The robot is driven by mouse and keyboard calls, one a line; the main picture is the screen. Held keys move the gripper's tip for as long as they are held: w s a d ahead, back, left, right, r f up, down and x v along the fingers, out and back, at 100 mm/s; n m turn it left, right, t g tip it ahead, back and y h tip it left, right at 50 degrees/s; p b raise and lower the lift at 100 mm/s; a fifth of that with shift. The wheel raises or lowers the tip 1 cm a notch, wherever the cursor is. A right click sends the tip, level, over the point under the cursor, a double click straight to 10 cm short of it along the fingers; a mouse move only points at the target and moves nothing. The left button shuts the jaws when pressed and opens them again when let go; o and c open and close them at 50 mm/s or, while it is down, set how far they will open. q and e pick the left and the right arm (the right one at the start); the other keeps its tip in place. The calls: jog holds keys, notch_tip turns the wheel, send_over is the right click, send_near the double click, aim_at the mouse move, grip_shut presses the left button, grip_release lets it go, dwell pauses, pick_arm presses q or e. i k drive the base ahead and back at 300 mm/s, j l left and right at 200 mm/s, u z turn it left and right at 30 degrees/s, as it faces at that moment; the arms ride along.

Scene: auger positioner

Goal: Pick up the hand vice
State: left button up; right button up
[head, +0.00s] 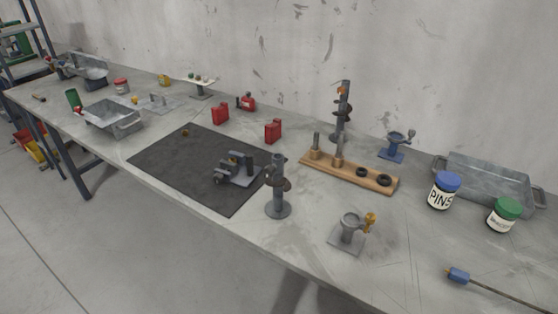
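A small grey vice-like tool (238,170), which looks like the hand vice, sits on the right part of a dark mat (165,158) on the workbench. It has upright jaws and a dark base. A grey post stand (278,195) with a round foot stands just right of it, close to the mat's edge. Neither of my grippers shows in the head view.
A wooden board (375,179) with pegs and black rings lies behind. A grey cup fixture (349,235) with a yellow part stands at front right. Blue-lidded (444,190) and green-lidded (504,214) jars and a metal tray (488,181) are at right. The mat's left part is mostly clear.

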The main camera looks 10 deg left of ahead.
aim_at(246, 172)
jog(key=i+j+z, duration=0.25)
jog(key=j, duration=0.3)
jog(key=j+z, duration=0.25)
jog(key=j, duration=0.35)
jog(key=i+j+z, duration=0.2)
jog(key=j, duration=1.45)
jog(key=i+z, duration=0.05)
